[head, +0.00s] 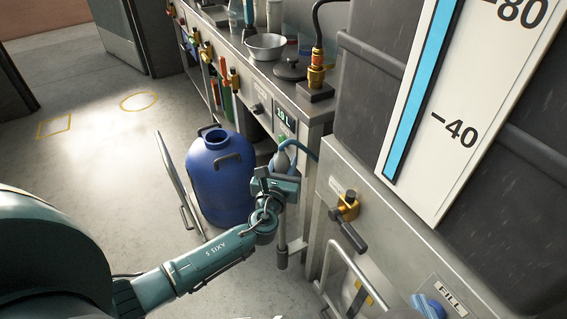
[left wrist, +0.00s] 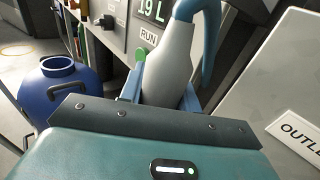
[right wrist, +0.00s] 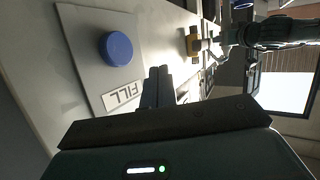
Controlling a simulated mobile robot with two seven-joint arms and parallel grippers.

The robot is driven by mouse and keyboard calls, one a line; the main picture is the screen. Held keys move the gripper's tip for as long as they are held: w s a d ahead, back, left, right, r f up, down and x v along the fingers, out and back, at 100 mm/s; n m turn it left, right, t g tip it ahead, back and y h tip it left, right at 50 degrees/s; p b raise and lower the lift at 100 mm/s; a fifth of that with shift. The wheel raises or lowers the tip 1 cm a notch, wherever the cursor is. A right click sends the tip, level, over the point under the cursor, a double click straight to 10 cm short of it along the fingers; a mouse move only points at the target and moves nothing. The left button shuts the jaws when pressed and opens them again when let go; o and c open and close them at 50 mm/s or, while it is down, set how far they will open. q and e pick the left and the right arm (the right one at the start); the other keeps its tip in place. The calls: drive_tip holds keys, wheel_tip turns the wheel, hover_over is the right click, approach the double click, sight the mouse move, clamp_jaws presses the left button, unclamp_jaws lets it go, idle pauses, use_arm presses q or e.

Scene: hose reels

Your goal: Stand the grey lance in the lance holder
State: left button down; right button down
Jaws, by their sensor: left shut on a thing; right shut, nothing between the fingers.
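The grey lance (left wrist: 168,62) with a blue hose at its top is held upright between the fingers of my left gripper (left wrist: 160,92). In the head view my left gripper (head: 275,182) is beside the blue drum, in front of the cabinet, shut on the lance. Below it a thin grey tube runs down to a dark cup on a bracket (head: 282,258), which looks like the lance holder. I cannot tell whether the tube's end is inside the cup. My right gripper (right wrist: 157,87) is shut and empty near the blue fill cap (right wrist: 116,48).
The blue drum (head: 220,180) stands left of the lance on the floor. A brass outlet valve (head: 347,205) with a dark lever juts from the panel at right. The counter (head: 310,105) carries a bowl and fittings.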

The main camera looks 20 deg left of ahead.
drive_tip(key=shift+w, duration=0.1)
use_arm(q)
drive_tip(key=c, duration=0.9)
unclamp_jaws()
drive_tip(key=s, duration=0.4)
drive_tip(key=s+d+p, duration=0.1)
drive_tip(key=s, duration=0.3)
drive_tip(key=s+d, duration=0.1)
drive_tip(key=s, duration=0.4)
drive_tip(key=shift+d+p, duration=0.1)
drive_tip(key=shift+p, duration=0.3)
use_arm(e)
drive_tip(key=shift+s+d+r+m, duration=0.15)
drive_tip(key=shift+d+r+m, duration=0.05)
drive_tip(key=shift+r, duration=0.25)
drive_tip(key=shift+s+d+r+m, duration=0.1)
drive_tip(key=shift+d+r+m, duration=0.1)
drive_tip(key=shift+r, duration=0.2)
drive_tip(key=shift+s+a, duration=0.1)
drive_tip(key=shift+s, duration=0.05)
